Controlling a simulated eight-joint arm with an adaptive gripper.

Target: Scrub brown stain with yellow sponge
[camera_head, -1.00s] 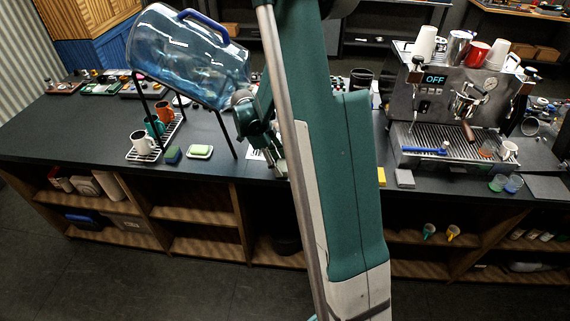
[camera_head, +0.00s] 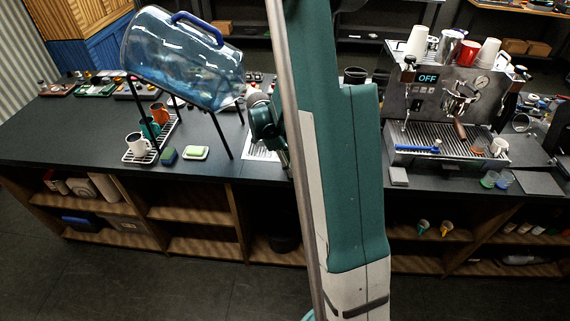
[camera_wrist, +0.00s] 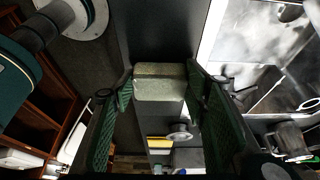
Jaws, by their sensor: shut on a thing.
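My gripper (camera_wrist: 160,95) has dark green fingers in the wrist view. It is shut on a pale, two-layered sponge-like block (camera_wrist: 158,82), which looks dull greyish yellow in the shade. In the head view the wrist end of my arm is over the dark counter, right of the blue bottle, and my arm hides the fingertips and the block. I cannot make out a brown stain in either view.
A large blue bottle (camera_head: 185,58) leans on a black stand. A white mug (camera_head: 137,145), a blue-green sponge (camera_head: 167,155) and a soap dish (camera_head: 196,153) are left. Bare counter (camera_head: 70,140) lies at left.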

